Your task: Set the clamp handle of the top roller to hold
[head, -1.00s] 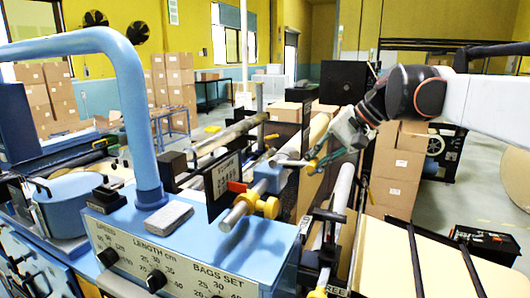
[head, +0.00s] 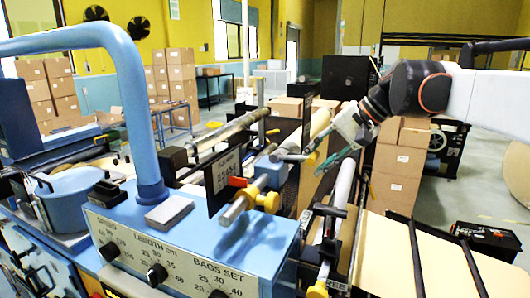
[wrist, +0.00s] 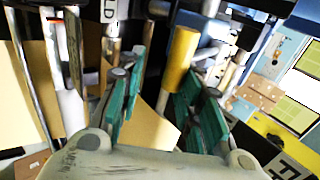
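The clamp handle of the top roller appears as a grey lever with a yellow grip (head: 311,158) above the blue clamp block (head: 270,172). In the wrist view, a yellow cylindrical grip (wrist: 180,60) stands between and just beyond my teal finger pads. My gripper (head: 326,163) comes in from the right, close to the grip. It also shows in the wrist view (wrist: 162,105), its fingers spread and apart from the grip. A sign ending in "LD" (wrist: 110,10) is partly visible there. Whether the grip lies fully between the pads in depth is unclear.
A yellow knob (head: 268,202) and a red-orange lever (head: 237,182) sit on the near roller end. The blue control box (head: 230,240) and its bent blue pipe (head: 145,110) are at the front left. A brown paper roll (head: 318,122) and rollers lie close behind the gripper.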

